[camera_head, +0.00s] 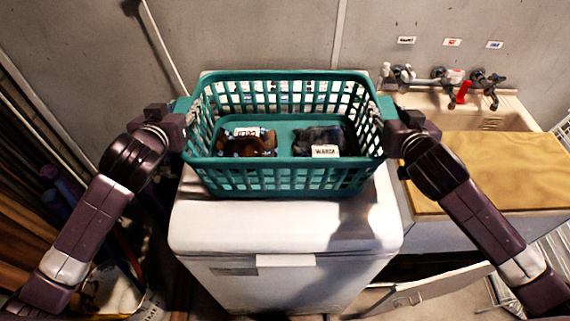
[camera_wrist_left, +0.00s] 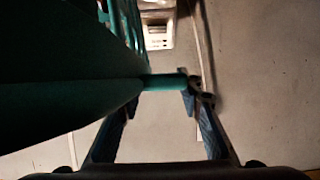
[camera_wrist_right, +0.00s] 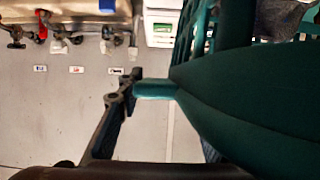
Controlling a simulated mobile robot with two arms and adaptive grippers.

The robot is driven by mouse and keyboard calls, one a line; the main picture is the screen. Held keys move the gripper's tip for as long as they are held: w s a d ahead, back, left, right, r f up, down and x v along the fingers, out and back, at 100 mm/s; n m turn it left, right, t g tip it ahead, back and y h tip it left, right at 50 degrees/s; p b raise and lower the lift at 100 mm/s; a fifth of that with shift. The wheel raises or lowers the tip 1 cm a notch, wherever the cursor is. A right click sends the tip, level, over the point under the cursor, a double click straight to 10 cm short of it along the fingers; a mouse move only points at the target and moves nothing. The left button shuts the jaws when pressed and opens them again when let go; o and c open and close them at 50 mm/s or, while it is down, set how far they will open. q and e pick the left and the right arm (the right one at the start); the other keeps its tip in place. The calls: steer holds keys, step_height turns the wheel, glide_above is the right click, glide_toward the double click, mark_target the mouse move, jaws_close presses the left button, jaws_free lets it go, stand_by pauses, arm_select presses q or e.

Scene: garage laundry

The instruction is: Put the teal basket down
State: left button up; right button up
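The teal basket (camera_head: 275,180) is an open lattice basket over the white top-lidded machine (camera_head: 260,228) in the head view. It looks level; I cannot tell whether its bottom touches the lid. A brown patterned bundle (camera_head: 258,146) and a dark grey bundle (camera_head: 318,138), both with white labels, lie inside. My left gripper (camera_head: 184,118) is shut on the basket's left side handle, which shows between its fingers in the left wrist view (camera_wrist_left: 166,82). My right gripper (camera_head: 391,122) is shut on the right handle, seen in the right wrist view (camera_wrist_right: 155,89); one finger is partly hidden.
A sink (camera_head: 490,121) with taps and a wooden board (camera_head: 490,170) stand to the right. Poles and planks (camera_head: 40,190) lean at the left. A grey wall is close behind. The front of the machine's lid is bare.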

arm_select(q)
steer(key=o, duration=0.5)
steer(key=shift+c, duration=0.2)
arm_select(e)
steer(key=o, duration=0.4)
arm_select(q)
steer(key=shift+s, duration=0.1)
arm_select(e)
steer(key=shift+o, duration=0.2)
arm_select(q)
steer(key=shift+s+r, duration=0.25)
steer(key=shift+s, duration=0.2)
arm_select(e)
steer(key=shift+s+r, duration=0.1)
steer(key=shift+s, duration=0.05)
steer(key=v, duration=0.7)
steer(key=shift+s, duration=0.2)
arm_select(q)
steer(key=v, duration=0.6)
steer(key=shift+s, duration=0.15)
steer(key=shift+r, duration=0.2)
arm_select(e)
steer(key=shift+r, duration=0.1)
